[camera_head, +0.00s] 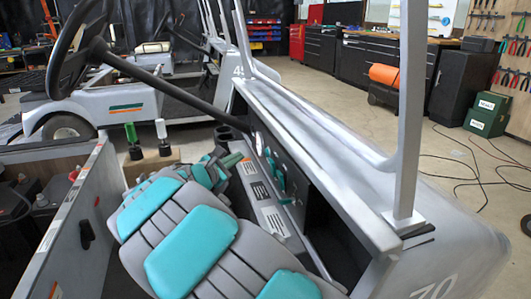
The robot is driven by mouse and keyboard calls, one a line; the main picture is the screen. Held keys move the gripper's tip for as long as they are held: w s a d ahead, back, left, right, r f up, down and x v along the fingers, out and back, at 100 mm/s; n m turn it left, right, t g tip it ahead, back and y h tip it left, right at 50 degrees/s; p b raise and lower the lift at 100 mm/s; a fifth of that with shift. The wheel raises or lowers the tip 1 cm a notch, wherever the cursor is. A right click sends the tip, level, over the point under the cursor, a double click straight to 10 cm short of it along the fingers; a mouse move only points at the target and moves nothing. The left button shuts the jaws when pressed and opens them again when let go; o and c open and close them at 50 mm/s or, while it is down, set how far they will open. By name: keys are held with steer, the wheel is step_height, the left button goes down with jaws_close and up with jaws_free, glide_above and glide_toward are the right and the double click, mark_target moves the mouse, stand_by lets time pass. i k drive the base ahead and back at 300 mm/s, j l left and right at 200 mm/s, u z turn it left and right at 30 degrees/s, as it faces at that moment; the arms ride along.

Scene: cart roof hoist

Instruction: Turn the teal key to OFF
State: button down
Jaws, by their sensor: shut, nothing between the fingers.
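The dash panel (284,160) of the grey cart runs down the middle of the camera_head view. Small teal parts (271,163) show on it, below a pale oval piece. I cannot tell for sure which of them is the teal key, or which way it is turned. My grey and teal arm reaches up from the bottom of the view. My gripper (232,160) is small at the arm's far end, just left of the panel and apart from the teal parts as far as I can see. It is shut and empty; its fingertips are hard to make out.
A steering wheel (76,48) on a slanted column crosses above the dash. Grey roof posts (410,110) stand to the right. A labelled strip (262,195) lies beside my arm. An open compartment (40,195) is at left. A cable (482,165) lies on the floor.

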mark_target(287, 201)
steer(key=k+j, duration=0.7)
steer(key=k, duration=0.2)
